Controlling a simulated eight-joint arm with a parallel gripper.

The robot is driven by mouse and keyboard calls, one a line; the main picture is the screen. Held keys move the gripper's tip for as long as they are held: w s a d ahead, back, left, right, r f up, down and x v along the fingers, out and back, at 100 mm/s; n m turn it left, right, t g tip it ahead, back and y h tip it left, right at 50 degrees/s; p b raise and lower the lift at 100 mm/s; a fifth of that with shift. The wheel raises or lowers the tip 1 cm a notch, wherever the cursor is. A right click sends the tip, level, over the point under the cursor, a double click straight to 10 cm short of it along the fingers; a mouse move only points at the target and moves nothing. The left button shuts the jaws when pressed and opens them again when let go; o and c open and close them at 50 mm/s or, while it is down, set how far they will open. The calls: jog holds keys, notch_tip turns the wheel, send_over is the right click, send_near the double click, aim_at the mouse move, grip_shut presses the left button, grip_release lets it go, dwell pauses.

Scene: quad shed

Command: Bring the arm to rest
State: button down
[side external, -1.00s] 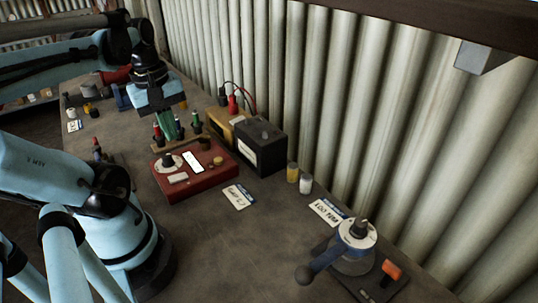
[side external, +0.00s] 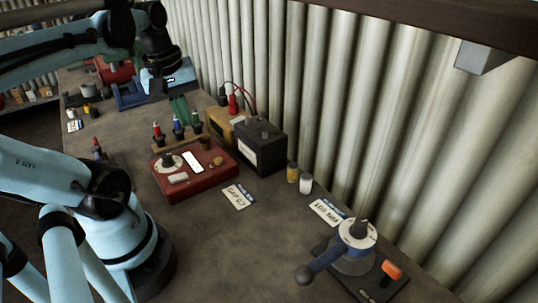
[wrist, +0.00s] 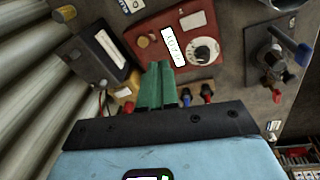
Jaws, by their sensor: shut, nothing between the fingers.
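My gripper (side external: 180,106) has green fingers, which are together and empty. In the side view it is in the air above or behind the small wooden rack (side external: 172,144) with red, blue and green-topped pieces. In the wrist view the gripper (wrist: 160,70) points toward the red control box (wrist: 168,40), with its dial and white label. I cannot tell the exact height of the fingertips over the bench.
A black battery-like box (side external: 262,147) with red and black leads stands by the corrugated wall. Two small jars (side external: 299,179) and a blue-handled device (side external: 352,247) are farther right. The bench front middle (side external: 225,245) is clear.

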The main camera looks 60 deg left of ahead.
jog(key=w+d+f+m+t, duration=0.2)
jog(key=w+d+m, duration=0.3)
jog(key=d+m, duration=0.1)
jog(key=w+d+f+m+t, duration=0.2)
jog(key=w+d+m+t, duration=0.1)
jog(key=d+m, duration=0.4)
jog(key=shift+w+d+m+h, duration=0.2)
jog(key=shift+w+m+h, duration=0.1)
jog(key=shift+w+m, duration=0.7)
jog(key=shift+s, duration=0.1)
